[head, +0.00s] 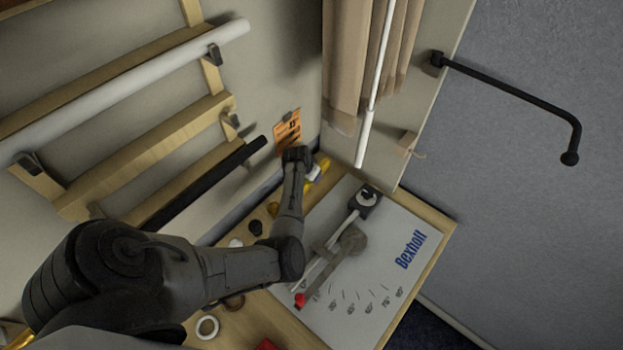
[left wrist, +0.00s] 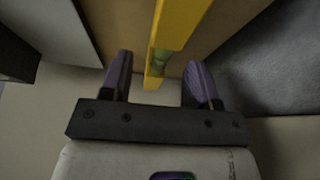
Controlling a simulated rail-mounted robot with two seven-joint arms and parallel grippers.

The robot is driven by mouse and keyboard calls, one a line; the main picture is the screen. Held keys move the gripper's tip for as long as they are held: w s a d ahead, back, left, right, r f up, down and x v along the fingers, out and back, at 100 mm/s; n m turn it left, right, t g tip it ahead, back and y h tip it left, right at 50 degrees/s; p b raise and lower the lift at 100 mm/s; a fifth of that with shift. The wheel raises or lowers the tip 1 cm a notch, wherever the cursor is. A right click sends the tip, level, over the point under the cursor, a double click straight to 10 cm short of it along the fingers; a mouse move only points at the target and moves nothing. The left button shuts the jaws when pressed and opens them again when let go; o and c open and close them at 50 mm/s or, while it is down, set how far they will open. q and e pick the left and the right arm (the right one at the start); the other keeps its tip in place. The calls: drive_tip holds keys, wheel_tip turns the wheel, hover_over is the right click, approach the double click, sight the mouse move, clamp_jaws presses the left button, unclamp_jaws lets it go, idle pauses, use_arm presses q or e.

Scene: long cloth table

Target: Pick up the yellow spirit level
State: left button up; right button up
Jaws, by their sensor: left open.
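The yellow spirit level (left wrist: 181,25) runs from the top edge of the left wrist view down between my fingers, with a greenish vial near its lower end. My left gripper (left wrist: 158,62) is open, one finger on each side of the level, with gaps visible on both sides. In the head view a little of the yellow level (head: 323,163) shows at the back of the table near the wall, partly hidden by my left gripper (head: 315,173). My right gripper is not in view.
A white board marked Bexholl (head: 408,250) with a metal angle tool fills the table's right part. A tape roll (head: 207,327) and other small items lie to its left. A wall rack (head: 150,130) holding long tubes and a curtain (head: 365,60) are close to my arm.

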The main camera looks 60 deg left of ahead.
use_arm(q)
drive_tip(key=shift+x, duration=1.25)
drive_tip(key=shift+c, duration=0.2)
clamp_jaws()
